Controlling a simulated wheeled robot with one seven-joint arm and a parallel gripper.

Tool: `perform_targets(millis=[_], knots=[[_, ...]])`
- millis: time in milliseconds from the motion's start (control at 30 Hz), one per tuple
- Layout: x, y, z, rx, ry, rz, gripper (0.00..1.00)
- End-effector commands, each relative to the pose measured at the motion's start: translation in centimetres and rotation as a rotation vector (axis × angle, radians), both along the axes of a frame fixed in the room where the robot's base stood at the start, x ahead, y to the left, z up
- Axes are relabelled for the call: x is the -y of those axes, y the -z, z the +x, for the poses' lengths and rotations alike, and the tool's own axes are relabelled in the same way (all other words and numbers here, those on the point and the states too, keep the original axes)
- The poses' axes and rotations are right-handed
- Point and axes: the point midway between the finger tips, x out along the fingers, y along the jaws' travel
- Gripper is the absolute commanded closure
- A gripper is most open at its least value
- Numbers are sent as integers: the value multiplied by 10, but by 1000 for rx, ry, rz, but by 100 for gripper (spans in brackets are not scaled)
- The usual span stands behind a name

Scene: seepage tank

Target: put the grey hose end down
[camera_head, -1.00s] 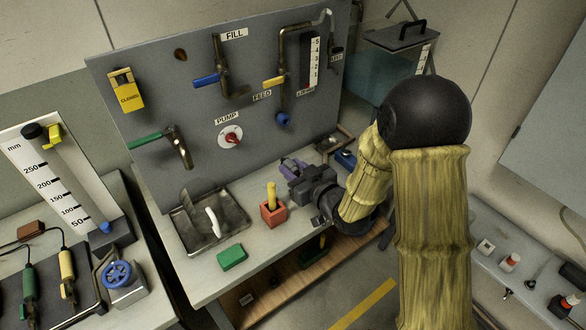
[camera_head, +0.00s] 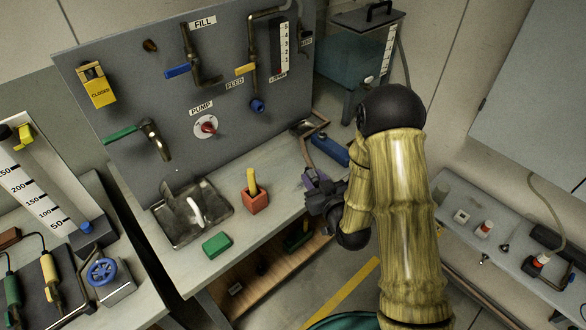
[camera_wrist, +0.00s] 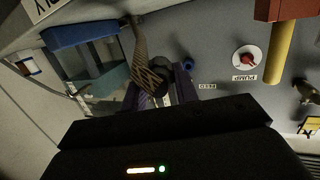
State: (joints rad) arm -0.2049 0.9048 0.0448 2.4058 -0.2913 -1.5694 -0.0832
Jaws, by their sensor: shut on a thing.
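My gripper (camera_head: 313,181) is over the right part of the bench, to the right of the red-orange block holder. In the wrist view its purple fingers (camera_wrist: 162,88) are shut on the dark tip of a braided hose, which I take as the grey hose end (camera_wrist: 158,76). The hose runs from the fingers towards the blue block, and in the head view part of it (camera_head: 304,147) shows behind my gripper. The gripper hides the held tip in the head view. I cannot tell whether the tip touches the bench.
The bench top (camera_head: 280,178) is clear between my gripper and the red-orange holder (camera_head: 256,202). The grey panel (camera_head: 150,80) with valves stands behind. A water tank (camera_head: 345,65) is beyond.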

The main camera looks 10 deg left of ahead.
Motion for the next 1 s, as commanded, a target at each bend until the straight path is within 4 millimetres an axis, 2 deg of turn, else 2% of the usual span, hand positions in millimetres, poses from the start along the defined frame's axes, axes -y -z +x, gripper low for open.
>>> perform_targets(millis=[33,300,500,700,1000], knots=[[16,16,3,-8,46,-1,100],[105,86,23,-2,309,-1,100],[152,123,34,1,449,1,100],[182,146,40,2,539,0,100],[180,144,41,1,534,1,100]])
